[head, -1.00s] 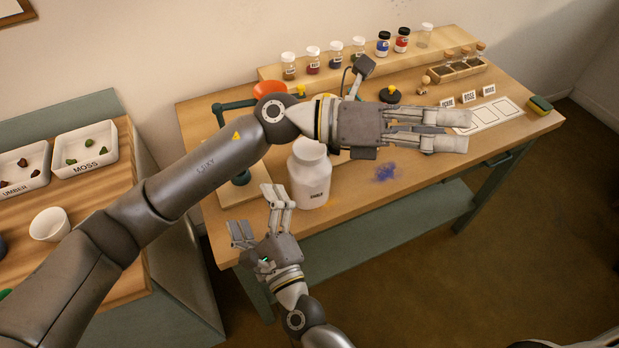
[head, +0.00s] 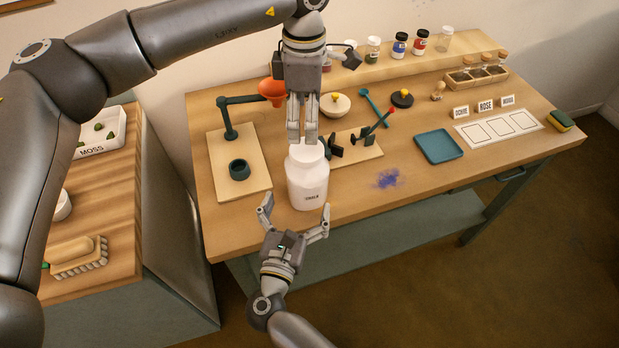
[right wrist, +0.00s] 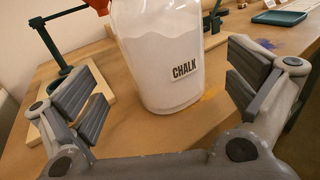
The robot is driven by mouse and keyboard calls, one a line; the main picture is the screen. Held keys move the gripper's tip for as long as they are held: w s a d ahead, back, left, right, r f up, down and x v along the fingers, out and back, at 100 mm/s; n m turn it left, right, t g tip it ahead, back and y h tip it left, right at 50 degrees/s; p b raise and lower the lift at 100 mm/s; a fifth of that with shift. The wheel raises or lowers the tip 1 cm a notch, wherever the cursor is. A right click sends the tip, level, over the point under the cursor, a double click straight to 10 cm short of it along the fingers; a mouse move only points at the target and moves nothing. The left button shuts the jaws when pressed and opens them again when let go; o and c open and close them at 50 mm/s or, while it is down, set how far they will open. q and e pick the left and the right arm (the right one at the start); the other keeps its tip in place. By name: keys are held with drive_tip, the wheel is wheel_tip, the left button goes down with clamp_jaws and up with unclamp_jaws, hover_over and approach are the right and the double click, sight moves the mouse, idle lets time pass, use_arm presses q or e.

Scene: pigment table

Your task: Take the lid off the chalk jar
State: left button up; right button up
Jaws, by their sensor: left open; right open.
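The white chalk jar (head: 308,185) stands upright near the table's front edge. Its label reads CHALK in the right wrist view, where the jar (right wrist: 160,55) is between and beyond my right fingers. The jar's top is partly covered in the head view by my left gripper (head: 303,138), which points down over it, open; whether its fingers touch the lid I cannot tell. My right gripper (head: 294,221) is open in front of the jar, its fingers spread to either side, apart from it; it also shows in the right wrist view (right wrist: 165,105). The lid's edge is hard to make out.
A wooden stand with an orange funnel (head: 272,90) is left behind the jar. A balance-like black device (head: 343,147) stands close behind right. A blue tray (head: 438,146) and blue powder (head: 388,178) lie to the right. Small jars (head: 400,45) line the back shelf.

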sight(307, 181)
use_arm(q)
drive_tip(key=shift+w+d+f, duration=0.1)
drive_tip(key=shift+d, duration=0.25)
use_arm(e)
drive_tip(key=x, duration=0.7)
drive_tip(key=shift+d, duration=0.2)
use_arm(q)
drive_tip(key=shift+a, duration=0.25)
use_arm(e)
drive_tip(key=shift+w, duration=0.35)
